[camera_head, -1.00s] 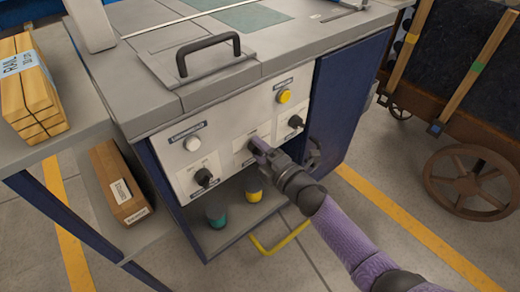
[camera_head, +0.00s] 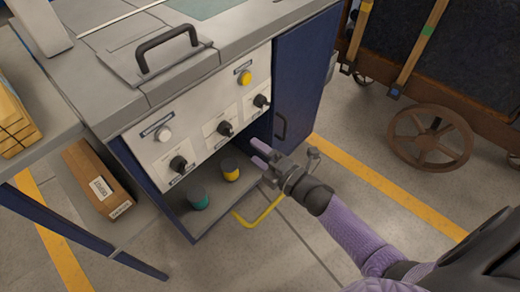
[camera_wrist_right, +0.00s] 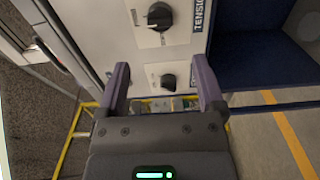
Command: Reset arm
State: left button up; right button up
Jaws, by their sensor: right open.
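My right gripper (camera_head: 263,154) is open and empty, in front of the machine's control panel (camera_head: 195,120) and apart from it. In the right wrist view its two purple fingers (camera_wrist_right: 163,85) stand wide apart, with one black knob (camera_wrist_right: 160,16) above them and another knob (camera_wrist_right: 168,81) in the gap beyond. In the head view the panel carries several black knobs, among them a middle knob (camera_head: 225,128) that is now unobstructed. A white button (camera_head: 163,133) and a yellow button (camera_head: 244,77) are also on it. My left gripper is not in view.
A shelf below the panel holds a teal cup-like item (camera_head: 197,198) and a yellow one (camera_head: 230,169). A yellow bar handle (camera_head: 262,213) juts out low. A cart (camera_head: 440,80) stands at the right, a side table (camera_head: 45,120) at the left. The floor in front is open.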

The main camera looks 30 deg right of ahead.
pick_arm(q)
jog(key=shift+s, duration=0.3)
pick_arm(e)
jog(key=shift+s+f, duration=0.1)
jog(key=s+d+f+m+g+h, duration=0.3)
jog(key=s+f+m+g+h, duration=0.6)
jog(key=s+f, duration=1)
jog(key=s+f+m+g+y, duration=0.2)
jog(key=s+f+m+g, duration=0.2)
jog(key=s+f+m, duration=0.55)
jog(key=s+r+g, duration=0.1)
jog(key=s+g, duration=0.5)
jog(key=s, duration=1.4)
pick_arm(q)
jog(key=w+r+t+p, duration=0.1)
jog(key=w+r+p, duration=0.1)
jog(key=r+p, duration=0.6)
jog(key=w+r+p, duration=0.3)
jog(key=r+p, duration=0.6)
jog(key=p, duration=0.1)
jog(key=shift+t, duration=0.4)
pick_arm(e)
jog(key=w+r, duration=0.1)
jog(key=r, duration=0.7)
jog(key=w+r+t, duration=0.1)
jog(key=w+r, duration=0.1)
jog(key=r, duration=0.7)
jog(key=shift+w+r+m, duration=0.2)
jog(key=shift+w+m, duration=0.05)
jog(key=shift+m, duration=0.1)
